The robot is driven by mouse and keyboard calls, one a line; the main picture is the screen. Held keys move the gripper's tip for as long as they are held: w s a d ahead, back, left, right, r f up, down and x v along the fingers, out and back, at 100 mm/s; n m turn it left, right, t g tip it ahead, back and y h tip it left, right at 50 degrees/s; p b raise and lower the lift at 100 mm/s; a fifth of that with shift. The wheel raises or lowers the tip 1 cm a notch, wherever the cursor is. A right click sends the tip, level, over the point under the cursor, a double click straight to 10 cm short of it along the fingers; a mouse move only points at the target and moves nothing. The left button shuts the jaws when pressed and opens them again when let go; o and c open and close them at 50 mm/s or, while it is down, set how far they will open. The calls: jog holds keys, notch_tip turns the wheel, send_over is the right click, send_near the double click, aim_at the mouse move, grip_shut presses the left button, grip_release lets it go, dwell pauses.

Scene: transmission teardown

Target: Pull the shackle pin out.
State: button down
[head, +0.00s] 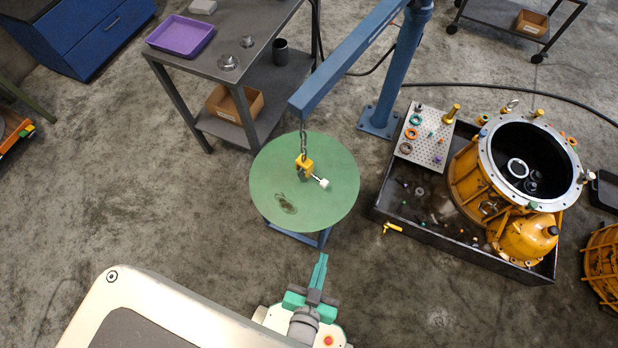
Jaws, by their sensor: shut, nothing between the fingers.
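The shackle pin (321,182) shows as a thin rod with a white end, sticking out to the lower right of a yellow hook block (305,163). The block hangs on a chain (303,140) from the blue crane arm, over a round green table (274,215). The shackle itself is too small to make out. My gripper (322,258) is near the table's front edge, below the pin in the picture and apart from it. Its green fingers point toward the table, are together and hold nothing.
A blue crane (398,80) stands behind the table. At right, a yellow transmission housing (470,180) sits in a dark tray (390,207) beside a perforated board of parts (430,150). A grey cart (240,60) stands at upper left. Floor left of the table is clear.

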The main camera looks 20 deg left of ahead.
jog(key=w+a+f+g, duration=0.2)
jog(key=w+a+f, duration=0.1)
jog(key=w+f, duration=0.2)
jog(key=w+a+f+g+h, duration=0.1)
jog(key=w+a+f+g, duration=0.1)
jog(key=w+f, duration=0.3)
jog(key=w+a+f+g, duration=0.2)
jog(key=w+a+f, duration=0.3)
jog(key=f, duration=0.6)
jog(key=shift+w+f+m+g+h, duration=0.15)
jog(key=shift+w+m+g+h, duration=0.15)
jog(key=shift+w+m+g, duration=0.15)
jog(key=w+a+h, duration=0.1)
jog(key=w, duration=0.1)
jog(key=w+a+r+g+h, duration=0.1)
jog(key=w+a, duration=0.1)
jog(key=w+a+r+m, duration=0.1)
jog(key=w, duration=0.2)
jog(key=shift+w+a+r+g+h, duration=0.1)
jog(key=shift+a+g+h, duration=0.15)
jog(key=shift+a+h, duration=0.15)
jog(key=w+a+r+m+g+h, duration=0.1)
jog(key=w+a+r+m+h, duration=0.3)
jog(key=r, duration=0.5)
jog(key=w+d+f+n, duration=0.1)
jog(key=w+d+f, duration=0.2)
jog(key=f, duration=0.4)
jog(key=shift+d+f+y, duration=0.25)
jog(key=shift+d+y, duration=0.05)
jog(key=shift+d, duration=0.3)
